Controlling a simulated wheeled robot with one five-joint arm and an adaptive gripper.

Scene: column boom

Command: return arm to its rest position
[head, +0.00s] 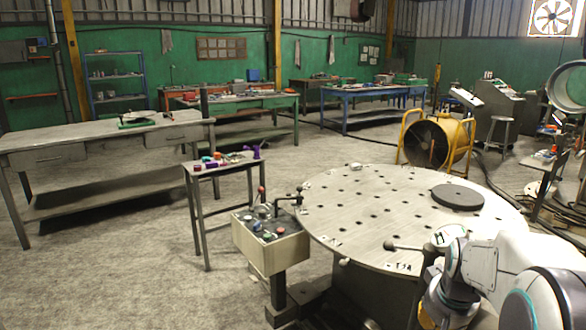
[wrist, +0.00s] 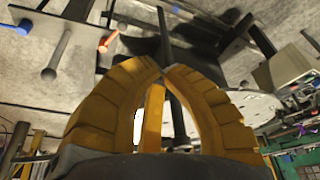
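My arm (head: 490,262), white with dark and teal joint rings, is at the lower right of the head view, in front of the round table. My gripper (wrist: 163,70) fills the middle of the wrist view. Its ribbed yellow fingers curve together and meet at the tips. I see nothing held at the tips; a dark rod (wrist: 164,40) shows behind them. In the head view the gripper end is low at the bottom right, partly cut off, and its fingers are unclear.
A round perforated table (head: 370,205) bears a dark disc (head: 458,197). A control box (head: 270,245) with levers and a small stand (head: 194,200) stand left of it. A yellow-framed fan (head: 436,143) is behind. Grey floor (head: 130,270) is open at left.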

